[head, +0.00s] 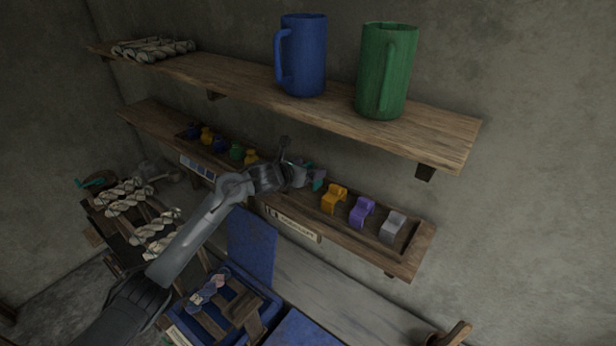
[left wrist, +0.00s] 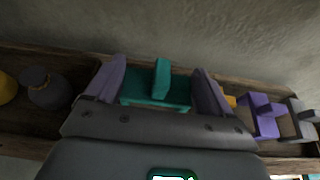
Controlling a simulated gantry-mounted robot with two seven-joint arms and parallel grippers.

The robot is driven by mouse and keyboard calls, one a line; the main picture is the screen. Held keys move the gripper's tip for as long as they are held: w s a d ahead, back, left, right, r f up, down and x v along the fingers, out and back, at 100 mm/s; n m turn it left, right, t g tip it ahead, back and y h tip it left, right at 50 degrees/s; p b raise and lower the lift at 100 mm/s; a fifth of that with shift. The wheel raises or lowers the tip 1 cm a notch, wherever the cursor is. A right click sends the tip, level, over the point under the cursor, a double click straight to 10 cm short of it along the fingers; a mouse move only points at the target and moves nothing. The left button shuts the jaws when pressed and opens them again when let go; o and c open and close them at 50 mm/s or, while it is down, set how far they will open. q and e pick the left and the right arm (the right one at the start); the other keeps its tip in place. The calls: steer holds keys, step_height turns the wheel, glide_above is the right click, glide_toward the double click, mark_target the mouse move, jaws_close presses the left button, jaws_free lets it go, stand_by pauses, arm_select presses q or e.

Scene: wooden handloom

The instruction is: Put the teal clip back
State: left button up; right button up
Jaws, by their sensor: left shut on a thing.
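The teal clip (left wrist: 157,88) is between the two fingers of my left gripper (left wrist: 157,92) in the left wrist view, and the gripper is shut on it. In the head view my left gripper (head: 308,176) is over the lower shelf, and a bit of the teal clip (head: 319,178) shows at its fingertips. To its right on the shelf stand an orange clip (head: 333,199), a purple clip (head: 362,211) and a grey clip (head: 393,226). I cannot tell whether the teal clip touches the shelf. My right gripper does not show.
The lower shelf (head: 412,262) also holds small coloured pots (head: 237,151) to the left. The upper shelf (head: 440,136) overhangs it, with a blue mug (head: 305,55) and a green mug (head: 386,70). A blue tray (head: 265,309) is below.

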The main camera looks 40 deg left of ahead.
arm_select(q)
step_height(320, 180, down, 3)
steer(key=shift+s+f+p, duration=0.1)
steer(key=shift+f+p, duration=0.05)
steer(key=shift+p, duration=0.4)
steer(key=shift+f+p, duration=0.1)
steer(key=shift+p, duration=0.25)
steer(key=shift+w+f, duration=0.15)
steer(key=shift+w, duration=0.1)
steer(key=shift+f, duration=0.15)
steer(key=o, duration=1)
